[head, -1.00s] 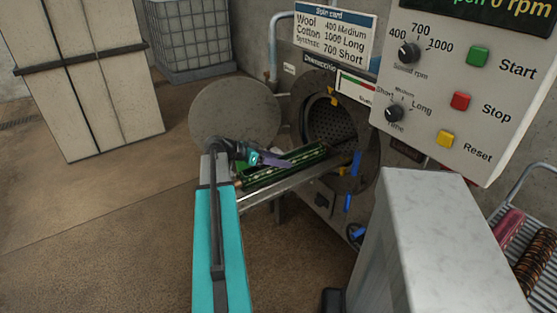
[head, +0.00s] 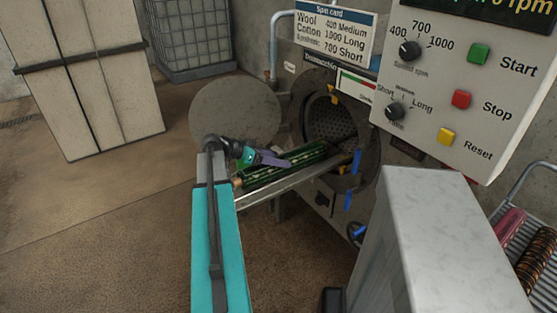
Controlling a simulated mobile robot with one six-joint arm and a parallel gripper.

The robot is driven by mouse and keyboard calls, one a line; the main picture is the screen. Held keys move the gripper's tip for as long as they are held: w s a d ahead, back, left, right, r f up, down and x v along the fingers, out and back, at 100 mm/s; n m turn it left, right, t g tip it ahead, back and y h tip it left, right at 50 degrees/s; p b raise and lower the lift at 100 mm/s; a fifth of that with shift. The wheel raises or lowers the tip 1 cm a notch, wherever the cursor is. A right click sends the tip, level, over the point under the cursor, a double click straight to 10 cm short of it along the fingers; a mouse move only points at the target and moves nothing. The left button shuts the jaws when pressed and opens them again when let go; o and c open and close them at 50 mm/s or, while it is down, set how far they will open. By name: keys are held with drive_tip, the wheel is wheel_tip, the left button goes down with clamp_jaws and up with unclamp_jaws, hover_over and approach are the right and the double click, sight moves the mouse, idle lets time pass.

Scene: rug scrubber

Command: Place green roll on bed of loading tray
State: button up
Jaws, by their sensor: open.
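The green roll (head: 290,165), dark green with a light pattern, lies lengthwise on the loading tray (head: 250,197). The tray is a long metal bed that runs up to the round drum opening (head: 337,122) of the machine. The roll's right end is near that opening. My gripper (head: 286,161), with purple fingers, is just above and at the left part of the roll. It is open, and part of the roll is hidden behind it. I cannot tell whether the fingers touch the roll.
The round drum door (head: 236,108) stands open behind my arm. A control panel (head: 470,90) with dials and buttons is at the upper right. A grey block (head: 430,245) stands in front. A rack (head: 515,212) at right holds pink and brown striped rolls.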

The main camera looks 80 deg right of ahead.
drive_tip(key=b+v, duration=0.2)
drive_tip(key=v, duration=0.8)
drive_tip(key=shift+w+a+r, duration=0.15)
drive_tip(key=shift+w+a, duration=0.05)
drive_tip(key=shift+w, duration=0.1)
drive_tip(key=shift+w, duration=0.1)
idle(0.3)
